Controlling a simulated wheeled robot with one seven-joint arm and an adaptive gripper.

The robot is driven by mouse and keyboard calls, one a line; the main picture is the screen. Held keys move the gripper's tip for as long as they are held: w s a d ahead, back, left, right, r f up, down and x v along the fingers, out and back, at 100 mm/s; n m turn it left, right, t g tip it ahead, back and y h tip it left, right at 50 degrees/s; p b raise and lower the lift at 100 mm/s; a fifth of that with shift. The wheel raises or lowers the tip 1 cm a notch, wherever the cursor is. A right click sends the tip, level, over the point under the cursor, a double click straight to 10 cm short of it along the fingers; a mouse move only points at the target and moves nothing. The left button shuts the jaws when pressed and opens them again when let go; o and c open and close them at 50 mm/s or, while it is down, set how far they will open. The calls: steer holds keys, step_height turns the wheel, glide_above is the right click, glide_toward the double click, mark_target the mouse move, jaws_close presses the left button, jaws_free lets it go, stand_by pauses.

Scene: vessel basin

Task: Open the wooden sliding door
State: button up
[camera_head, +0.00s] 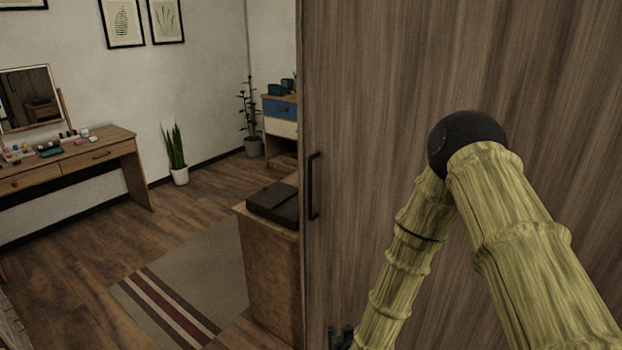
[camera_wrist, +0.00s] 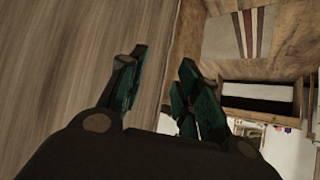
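The wooden sliding door (camera_head: 390,110) is a tall brown panel filling the right half of the head view. Its left edge borders an opening into the room. A dark vertical bar handle (camera_head: 313,186) sits near that edge. My gripper (camera_head: 341,338) shows only in part at the bottom of the head view, low in front of the door and below the handle. In the wrist view, my gripper (camera_wrist: 158,88) has its fingers apart with nothing between them. The door (camera_wrist: 65,55) fills the left of that view; the handle cannot be made out there.
Through the opening are a wooden cabinet (camera_head: 268,262) with a dark case (camera_head: 274,205), close beside the door edge, and a striped rug (camera_head: 205,275). A desk (camera_head: 85,158) and a potted plant (camera_head: 176,158) stand farther back. The wood floor between them is clear.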

steer(key=w+a+r+t+p, duration=0.1)
steer(key=w+a+r+t, duration=0.35)
steer(key=w+r, duration=0.75)
steer(key=m+t+h+p, duration=0.1)
steer(key=m+t+h, duration=0.1)
steer(key=t, duration=0.1)
glide_toward(310, 184)
steer(key=shift+n, duration=0.3)
steer(key=w+p, duration=0.1)
steer(key=w, duration=0.4)
steer(key=w+p, duration=0.2)
steer(key=w, duration=0.3)
steer(key=shift+w+d+f+p, duration=0.15)
steer(key=shift+w+d+p, duration=0.15)
steer(key=shift+w, duration=0.1)
steer(key=shift+a, duration=0.1)
jaws_close()
